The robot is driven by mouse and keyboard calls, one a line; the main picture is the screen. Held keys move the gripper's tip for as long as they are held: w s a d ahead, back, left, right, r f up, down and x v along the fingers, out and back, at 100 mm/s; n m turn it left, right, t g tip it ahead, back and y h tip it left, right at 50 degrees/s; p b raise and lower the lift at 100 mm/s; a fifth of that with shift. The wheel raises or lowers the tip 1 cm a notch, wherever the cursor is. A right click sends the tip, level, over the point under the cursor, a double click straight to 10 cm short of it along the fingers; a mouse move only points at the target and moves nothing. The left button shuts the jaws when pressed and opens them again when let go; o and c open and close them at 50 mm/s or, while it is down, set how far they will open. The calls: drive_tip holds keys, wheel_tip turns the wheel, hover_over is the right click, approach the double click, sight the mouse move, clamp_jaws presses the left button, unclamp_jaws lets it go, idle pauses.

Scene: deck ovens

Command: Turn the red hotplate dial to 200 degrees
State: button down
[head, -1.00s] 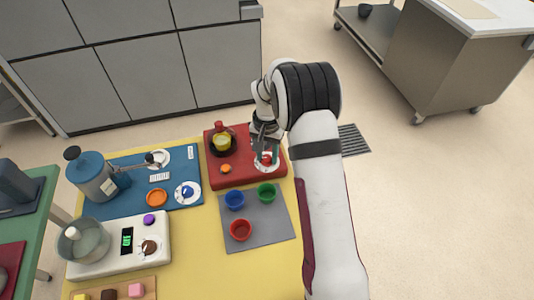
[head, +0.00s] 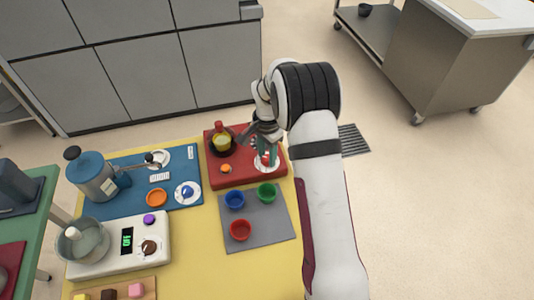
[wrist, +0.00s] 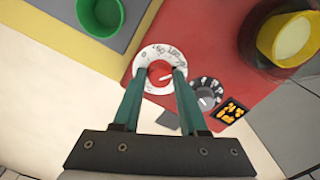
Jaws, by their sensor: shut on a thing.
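The red hotplate (head: 235,180) stands at the back right of the yellow table. Its red dial (wrist: 159,74) sits inside a white scale ring (wrist: 148,53) at the plate's right side. My gripper (wrist: 160,72) has one green finger on each side of the dial and is shut on it. In the head view my gripper (head: 266,158) comes down over the dial and partly hides it. A pale pointer line shows on the dial, but the scale figures are too small to read surely.
A pan with yellow contents (head: 222,143) stands on the hotplate left of my gripper. A dark dial (wrist: 207,93) and an orange-lit panel (wrist: 231,110) lie close to the fingers. Blue (head: 234,199), green (head: 267,192) and red (head: 240,230) cups stand on a grey mat in front.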

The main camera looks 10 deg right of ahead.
sight(267, 158)
idle(0.3)
drive_tip(key=shift+c, duration=2.2)
unclamp_jaws()
wheel_tip(267, 158, up, 16)
drive_tip(key=shift+f, duration=0.1)
